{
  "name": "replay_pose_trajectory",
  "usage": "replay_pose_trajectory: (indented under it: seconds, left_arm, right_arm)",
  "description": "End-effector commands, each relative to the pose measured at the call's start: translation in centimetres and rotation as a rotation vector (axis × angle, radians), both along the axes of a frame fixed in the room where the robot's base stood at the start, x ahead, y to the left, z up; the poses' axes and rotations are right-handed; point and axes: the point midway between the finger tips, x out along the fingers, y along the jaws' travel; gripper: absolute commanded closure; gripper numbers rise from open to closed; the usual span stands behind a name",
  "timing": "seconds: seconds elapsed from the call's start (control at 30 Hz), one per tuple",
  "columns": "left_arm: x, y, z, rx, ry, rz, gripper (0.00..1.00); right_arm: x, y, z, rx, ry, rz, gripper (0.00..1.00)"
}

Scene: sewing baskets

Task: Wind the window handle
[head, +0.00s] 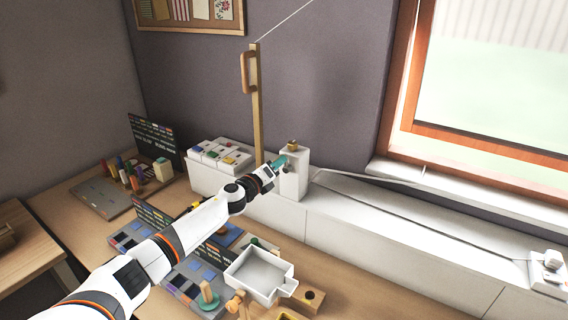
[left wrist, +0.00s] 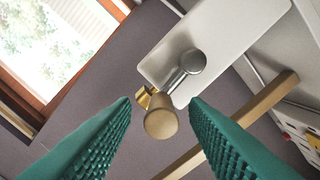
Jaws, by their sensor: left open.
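The window handle is a small crank with a grey metal arm (left wrist: 185,69) and a tan round knob (left wrist: 161,123), seen in the left wrist view. It is mounted on a white upright box (head: 295,177), whose pale face also shows in the left wrist view (left wrist: 225,35). My left gripper (head: 279,162) is at the box's left side in the head view. In the left wrist view its two green fingers (left wrist: 160,102) are open, one on each side of the knob, with visible gaps. The crank is largely hidden in the head view. My right gripper is out of view.
A wooden post (head: 256,105) with a handle stands behind my left gripper. The wooden-framed window (head: 402,75) is at the right, above a white ledge (head: 400,225). A white tray (head: 260,275) and several small items crowd the table below my arm.

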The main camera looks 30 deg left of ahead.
Motion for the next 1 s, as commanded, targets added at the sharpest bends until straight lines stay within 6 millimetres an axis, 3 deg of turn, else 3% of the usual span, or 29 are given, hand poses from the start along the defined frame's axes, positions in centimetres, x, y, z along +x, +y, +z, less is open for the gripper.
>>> replay_pose_trajectory:
  seconds: [0.53, 1.0]
  left_arm:
    - [-5.5, 0.0, -0.1, 0.001, 0.003, 0.000, 0.59]
    - [-6.1, 0.0, 0.0, 0.001, 0.000, 0.001, 0.59]
  right_arm:
    - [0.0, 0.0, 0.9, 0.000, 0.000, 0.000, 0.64]
    - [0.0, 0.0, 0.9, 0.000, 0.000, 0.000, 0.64]
